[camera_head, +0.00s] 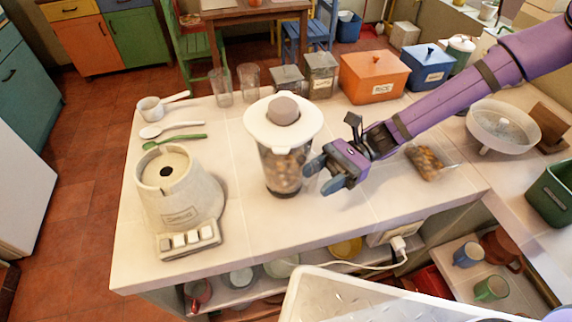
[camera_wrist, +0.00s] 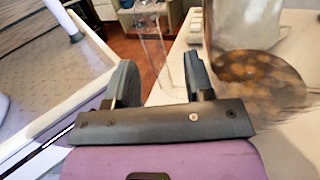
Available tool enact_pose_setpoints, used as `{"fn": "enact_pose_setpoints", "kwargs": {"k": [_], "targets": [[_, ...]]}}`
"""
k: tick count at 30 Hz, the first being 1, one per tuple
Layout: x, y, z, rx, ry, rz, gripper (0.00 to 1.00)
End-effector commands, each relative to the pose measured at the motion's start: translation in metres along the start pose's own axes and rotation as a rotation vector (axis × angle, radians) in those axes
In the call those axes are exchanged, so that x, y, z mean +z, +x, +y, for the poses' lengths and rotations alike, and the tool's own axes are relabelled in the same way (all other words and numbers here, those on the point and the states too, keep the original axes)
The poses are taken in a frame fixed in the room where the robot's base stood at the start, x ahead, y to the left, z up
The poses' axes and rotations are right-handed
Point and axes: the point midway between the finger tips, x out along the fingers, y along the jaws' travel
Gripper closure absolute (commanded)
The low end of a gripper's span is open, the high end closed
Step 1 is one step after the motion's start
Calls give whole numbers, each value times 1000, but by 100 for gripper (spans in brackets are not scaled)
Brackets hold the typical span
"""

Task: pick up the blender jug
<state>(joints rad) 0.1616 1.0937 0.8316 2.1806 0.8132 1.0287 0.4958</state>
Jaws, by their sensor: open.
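The blender jug (camera_head: 283,168) stands upright on the counter, clear with brown contents, a white lid and a grey-brown knob. My purple gripper (camera_head: 318,177) is just right of its lower body in the head view, fingers towards it. In the wrist view the jug (camera_wrist: 255,75) is large and blurred on the right, outside the right finger. My gripper (camera_wrist: 162,82) is open there, with nothing held between its fingers. I cannot tell whether a finger touches the jug. The cream blender base (camera_head: 180,205) stands apart to the left.
Glass tumblers (camera_head: 221,88), jars (camera_head: 320,75) and an orange box (camera_head: 373,78) line the back edge. A bag of brown pieces (camera_head: 430,162) lies right of my gripper. Spoons (camera_head: 172,130) lie at the left. The counter front is mostly clear.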

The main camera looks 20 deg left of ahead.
Motion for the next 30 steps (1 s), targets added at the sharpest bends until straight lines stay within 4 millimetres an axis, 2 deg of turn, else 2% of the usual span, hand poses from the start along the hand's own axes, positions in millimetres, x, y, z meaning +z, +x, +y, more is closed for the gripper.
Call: {"fn": "enact_pose_setpoints", "kwargs": {"k": [4,12,13,19,30], "targets": [[0,16,0,1,0,-1,52],[0,19,0,0,0,0,52],[0,19,0,0,0,0,54],[0,19,0,0,0,0,100],[0,19,0,0,3,0,100]]}}
